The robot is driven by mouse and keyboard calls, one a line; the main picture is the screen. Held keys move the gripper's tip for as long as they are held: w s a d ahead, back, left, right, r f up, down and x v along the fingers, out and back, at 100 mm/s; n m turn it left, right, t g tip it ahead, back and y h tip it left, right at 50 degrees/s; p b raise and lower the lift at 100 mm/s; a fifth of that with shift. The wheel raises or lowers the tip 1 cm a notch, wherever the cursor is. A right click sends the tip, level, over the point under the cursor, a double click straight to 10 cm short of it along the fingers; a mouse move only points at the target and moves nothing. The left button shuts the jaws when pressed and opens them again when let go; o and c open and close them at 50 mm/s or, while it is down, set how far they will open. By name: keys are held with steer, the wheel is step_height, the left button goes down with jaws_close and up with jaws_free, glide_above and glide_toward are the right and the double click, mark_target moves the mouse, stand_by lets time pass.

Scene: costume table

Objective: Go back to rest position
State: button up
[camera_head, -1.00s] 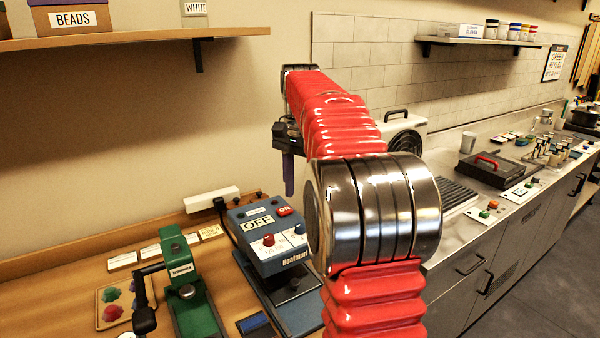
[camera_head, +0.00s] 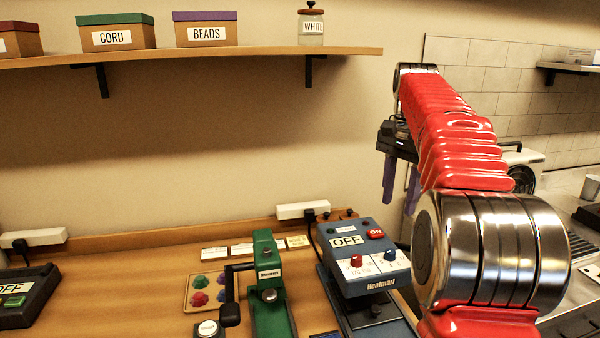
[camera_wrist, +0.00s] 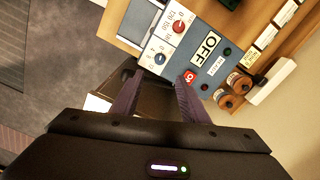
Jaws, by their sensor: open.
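My gripper (camera_head: 402,185) hangs at the end of my red arm, in the right half of the head view, with its purple fingers pointing down. The fingers are apart with nothing between them. In the wrist view my gripper (camera_wrist: 158,92) also shows as two spread dark purple fingers. The blue Heatmart press (camera_head: 362,258) stands on the wooden table below and left of my gripper, with a sign reading OFF. In the wrist view the press (camera_wrist: 190,60) lies beyond the fingertips, and I see no contact.
A green hand press (camera_head: 268,290) and a tray of coloured pieces (camera_head: 200,292) stand left of the blue press. A dark device (camera_head: 28,300) is at the far left. A wooden shelf (camera_head: 230,56) with boxes and a jar is above. The wall between is clear.

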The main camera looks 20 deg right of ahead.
steer(key=a+f+n, duration=0.1)
steer(key=f+n, duration=0.1)
steer(key=a+f+n, duration=0.1)
steer(key=f, duration=0.2)
steer(key=a+f+n+t, duration=0.1)
steer(key=f+n, duration=0.1)
steer(key=shift+s+f+n+h, duration=0.3)
steer(key=shift+s+f, duration=0.05)
steer(key=shift+f, duration=0.05)
steer(key=s+a+f+n+t, duration=0.2)
steer(key=s+a+f+n, duration=0.1)
steer(key=s+a, duration=0.8)
steer(key=s+a+f+n+t, duration=0.2)
steer(key=s+a+n, duration=0.3)
steer(key=s+a, duration=0.6)
steer(key=shift+f+n+t, duration=0.3)
steer(key=shift+f+n, duration=0.1)
steer(key=shift+f, duration=0.5)
steer(key=shift+s, duration=0.1)
